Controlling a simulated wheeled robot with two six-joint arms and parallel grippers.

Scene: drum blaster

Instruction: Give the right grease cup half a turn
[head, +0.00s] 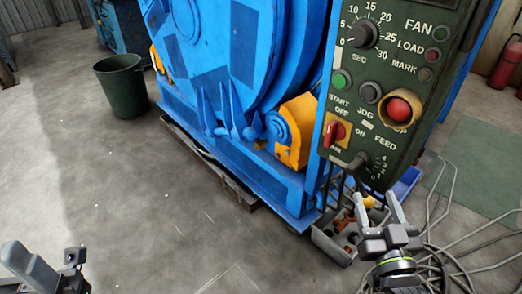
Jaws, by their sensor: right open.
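The blue drum machine (228,60) stands in the middle. An orange bearing housing (296,140) sits at its lower right, with a blue round part on its left face. I cannot clearly make out a grease cup on it; the control panel hides the area to its right. My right gripper (377,207) is at the lower right, below the panel, fingers pointing up the picture. It is open, with nothing seen gripped, and appears apart from the orange housing. My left gripper (30,266) shows only partly at the lower left corner, away from the machine.
The green control panel (345,104) has a dial, buttons and a red switch. A grey bin (325,240) of small parts lies below it, beside loose cables (440,225). A dark green bucket (122,86) stands left, and a red extinguisher (505,65) far right.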

